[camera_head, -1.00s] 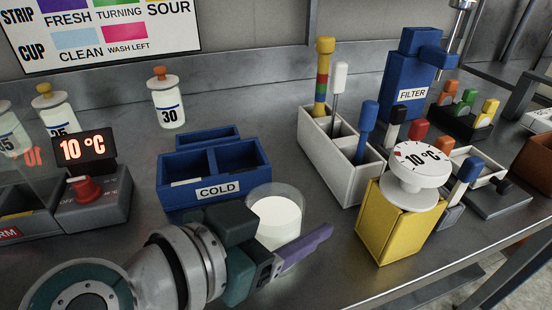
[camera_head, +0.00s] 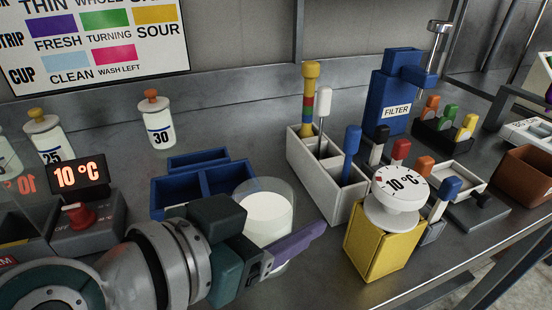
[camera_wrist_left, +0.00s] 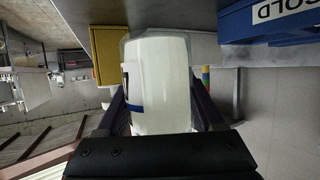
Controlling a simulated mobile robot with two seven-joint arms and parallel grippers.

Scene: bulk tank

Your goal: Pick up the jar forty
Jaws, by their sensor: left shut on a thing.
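A clear jar with white milk (camera_head: 266,212) is in my left gripper (camera_head: 290,240), in front of the blue cold box. A purple finger shows along its near side; the other finger is hidden. In the left wrist view the jar (camera_wrist_left: 164,75) lies between both fingers, which are shut on it. Part of a dark mark and a blue band show at its left edge, but the number cannot be read. My right gripper is not in view.
The blue cold box (camera_head: 165,190) stands behind the jar. A white rack (camera_head: 307,172) with brushes and a yellow block with a 10 °C dial (camera_head: 378,240) stand to the right. Jars 30 (camera_head: 158,122) and 25 (camera_head: 45,138) stand at the back left, behind the heater (camera_head: 92,232).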

